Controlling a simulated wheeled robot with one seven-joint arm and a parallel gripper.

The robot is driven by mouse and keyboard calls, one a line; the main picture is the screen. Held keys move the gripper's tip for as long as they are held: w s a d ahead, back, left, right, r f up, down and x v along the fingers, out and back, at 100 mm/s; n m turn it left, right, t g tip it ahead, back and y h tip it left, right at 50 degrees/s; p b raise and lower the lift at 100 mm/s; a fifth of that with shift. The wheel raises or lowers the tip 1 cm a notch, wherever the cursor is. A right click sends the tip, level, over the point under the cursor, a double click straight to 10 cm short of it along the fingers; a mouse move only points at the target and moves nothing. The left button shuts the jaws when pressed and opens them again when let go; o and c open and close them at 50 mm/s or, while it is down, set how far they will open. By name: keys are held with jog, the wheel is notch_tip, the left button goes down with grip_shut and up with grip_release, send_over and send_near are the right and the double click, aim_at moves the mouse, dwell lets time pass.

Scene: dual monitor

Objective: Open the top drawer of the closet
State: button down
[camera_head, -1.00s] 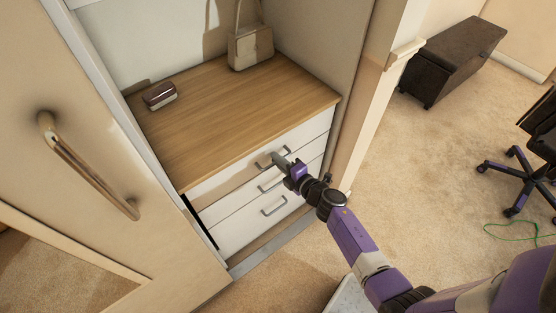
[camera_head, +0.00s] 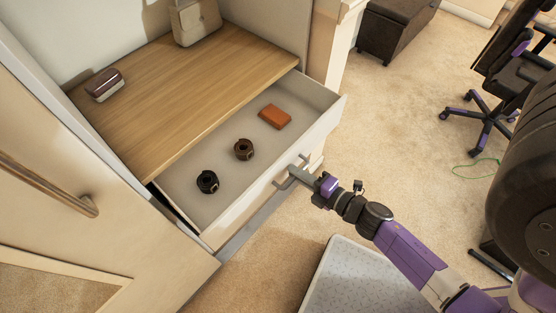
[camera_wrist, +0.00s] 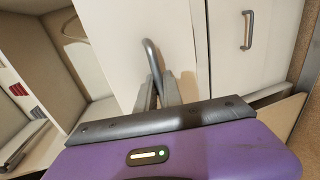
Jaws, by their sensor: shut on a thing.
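The closet (camera_head: 200,84) has a wooden top and a white top drawer (camera_head: 222,177) that stands pulled far out. Inside the drawer lie a black rolled belt (camera_head: 207,182), a brown rolled belt (camera_head: 244,150) and an orange-brown wallet-like item (camera_head: 275,116). My gripper (camera_head: 296,176) is at the drawer's front, shut on the metal handle (camera_head: 283,184). In the wrist view the gripper fingers (camera_wrist: 158,92) close around the bar handle (camera_wrist: 152,58). Another handle (camera_wrist: 247,30) shows on a white front to the right. The lower drawers are mostly hidden below the open one in the head view.
A handbag (camera_head: 195,22) and a small dark red and white case (camera_head: 104,84) sit on the closet top. A door with a bar handle (camera_head: 48,188) stands at left. A grey speckled surface, perhaps my base (camera_head: 362,280), is below.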

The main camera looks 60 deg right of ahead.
jog(key=f+b+v, duration=0.1)
jog(key=v, duration=0.6)
jog(key=shift+s+f, duration=0.25)
jog(key=shift+s, duration=0.2)
jog(key=shift+a, duration=0.1)
jog(key=c, duration=1.8)
grip_release()
jog(key=b+v, duration=0.1)
jog(key=v, duration=0.7)
